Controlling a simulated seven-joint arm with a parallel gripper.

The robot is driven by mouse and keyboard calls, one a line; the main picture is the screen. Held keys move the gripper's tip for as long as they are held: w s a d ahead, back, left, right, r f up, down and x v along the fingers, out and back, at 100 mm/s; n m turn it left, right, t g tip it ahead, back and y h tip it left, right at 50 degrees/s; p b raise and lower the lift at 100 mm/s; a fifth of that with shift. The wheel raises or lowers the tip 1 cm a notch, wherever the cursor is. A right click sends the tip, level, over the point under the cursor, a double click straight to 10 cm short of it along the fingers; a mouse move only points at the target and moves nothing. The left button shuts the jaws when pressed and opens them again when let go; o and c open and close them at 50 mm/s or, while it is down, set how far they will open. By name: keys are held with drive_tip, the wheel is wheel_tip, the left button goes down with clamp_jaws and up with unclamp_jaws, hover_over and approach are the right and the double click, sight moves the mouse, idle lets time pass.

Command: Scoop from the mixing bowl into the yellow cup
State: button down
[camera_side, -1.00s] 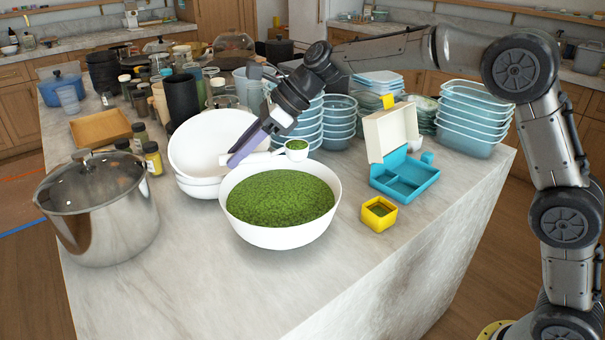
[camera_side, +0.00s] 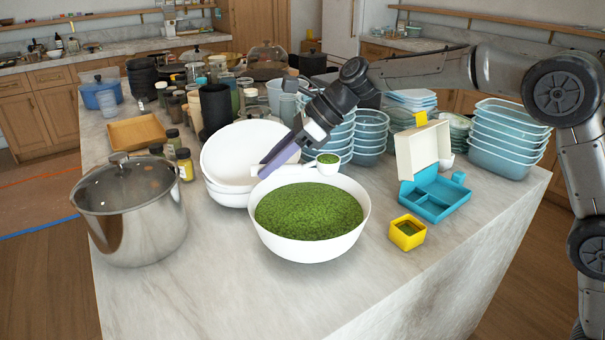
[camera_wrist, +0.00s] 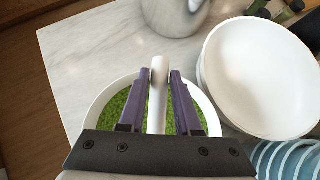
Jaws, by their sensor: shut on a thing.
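The white mixing bowl (camera_side: 266,236) is full of green bits and stands near the front of the counter. My gripper (camera_side: 268,170) is shut on the handle of a white scoop (camera_side: 328,170), above the bowl's far side. The scoop is about level, with green bits in its cup. The wrist view shows the white handle (camera_wrist: 158,95) between my purple fingers (camera_wrist: 160,74); the scoop's cup is not visible there. The yellow cup (camera_side: 408,240) stands on the counter to the right of the bowl, with some green inside.
A blue tray box with a cream lid (camera_side: 436,196) stands just behind the yellow cup. White stacked bowls (camera_side: 222,160) sit behind the mixing bowl, and a steel pot (camera_side: 130,215) is left. Stacked blue containers (camera_side: 368,130) are behind. The counter's front is clear.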

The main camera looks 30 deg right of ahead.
drive_tip(key=s+d+f+n+g+h, duration=0.3)
drive_tip(key=s+d+n, duration=0.3)
drive_tip(key=d+n, duration=0.2)
drive_tip(key=s+d+f+n+g+h, duration=0.2)
drive_tip(key=s+d+f+n+g, duration=0.2)
drive_tip(key=s+d+n+g, duration=0.2)
drive_tip(key=s+d+f+n+g+h, duration=0.3)
drive_tip(key=s+d+n, duration=0.3)
drive_tip(key=d+n, duration=0.5)
drive_tip(key=shift+s+d+f+g+h, duration=0.15)
drive_tip(key=shift+d+g, duration=0.25)
drive_tip(key=shift+d, duration=0.05)
drive_tip(key=shift+s+d+f+g+h, duration=0.15)
drive_tip(key=shift+d+g, duration=0.25)
drive_tip(key=shift+d, duration=0.05)
drive_tip(key=s+d+n+h, duration=0.1)
drive_tip(key=d+n, duration=0.1)
drive_tip(key=s+d+n+t+h, duration=0.1)
drive_tip(key=d+n+h, duration=0.1)
drive_tip(key=s+d+n+t+h, duration=0.1)
drive_tip(key=d+n, duration=0.1)
drive_tip(key=shift+s+d+f+n+h, duration=0.25)
drive_tip(key=shift+s+f+n+h, duration=0.1)
drive_tip(key=shift+f+n+h, duration=0.05)
drive_tip(key=shift+d+t+h, duration=0.1)
drive_tip(key=shift+t+h, duration=0.2)
drive_tip(key=shift+m+t+h, duration=0.6)
drive_tip(key=shift+t+h, duration=0.1)
drive_tip(key=shift+h, duration=0.3)
